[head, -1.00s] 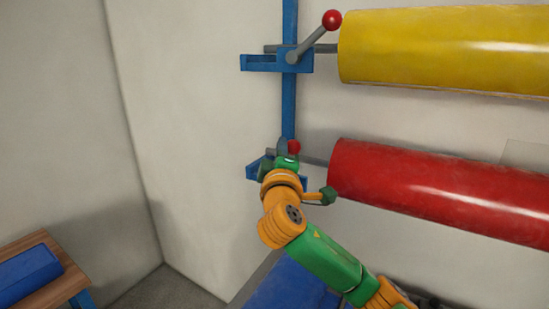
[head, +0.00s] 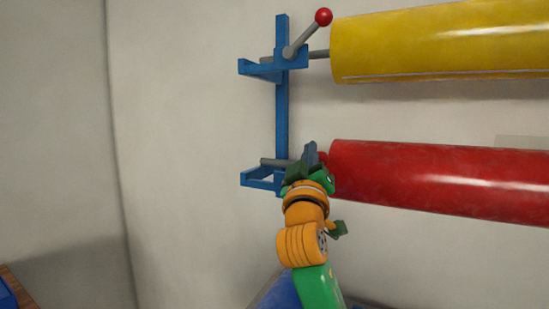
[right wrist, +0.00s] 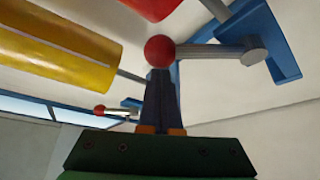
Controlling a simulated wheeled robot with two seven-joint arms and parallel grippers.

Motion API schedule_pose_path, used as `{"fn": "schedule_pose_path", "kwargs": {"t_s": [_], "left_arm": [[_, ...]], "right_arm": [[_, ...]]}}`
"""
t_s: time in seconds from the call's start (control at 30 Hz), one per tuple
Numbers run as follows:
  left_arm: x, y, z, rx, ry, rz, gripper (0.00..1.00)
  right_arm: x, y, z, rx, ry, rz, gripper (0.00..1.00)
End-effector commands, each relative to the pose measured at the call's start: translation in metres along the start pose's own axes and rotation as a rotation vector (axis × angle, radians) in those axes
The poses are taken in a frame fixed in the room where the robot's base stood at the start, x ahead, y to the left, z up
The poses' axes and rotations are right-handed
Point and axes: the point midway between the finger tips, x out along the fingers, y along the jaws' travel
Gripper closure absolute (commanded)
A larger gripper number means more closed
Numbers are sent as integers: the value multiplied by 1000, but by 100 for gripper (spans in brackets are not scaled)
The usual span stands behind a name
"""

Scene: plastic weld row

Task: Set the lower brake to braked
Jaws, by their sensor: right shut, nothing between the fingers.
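The lower brake is a grey lever (right wrist: 208,51) with a red knob (right wrist: 160,51), pivoting beside the lower blue bracket (head: 258,180). In the head view its knob (head: 323,157) shows partly, right of the post and close to the red roll; the lever itself is hidden by my gripper. My right gripper (head: 311,152) is shut and empty at the knob. In the right wrist view its closed fingers (right wrist: 160,95) reach up to the knob, their tips at or just behind it; I cannot tell whether they touch. My left gripper is not in view.
The red roll (head: 440,180) lies just right of my right gripper. Above are the yellow roll (head: 440,45) and the upper brake's red knob (head: 323,17), its lever tilted up to the right. The blue post (head: 282,110) joins both brackets. The wall area at left is clear.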

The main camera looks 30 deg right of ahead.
Motion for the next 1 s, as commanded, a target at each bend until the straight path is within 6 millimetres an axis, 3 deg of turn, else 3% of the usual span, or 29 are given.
{"fn": "schedule_pose_path", "kwargs": {"t_s": [0.2,0.8,1.0], "left_arm": [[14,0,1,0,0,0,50],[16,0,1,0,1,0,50],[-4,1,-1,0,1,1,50]], "right_arm": [[-4,2,7,57,0,34,100],[-4,4,7,79,1,47,100],[10,15,-5,79,0,47,100]]}}
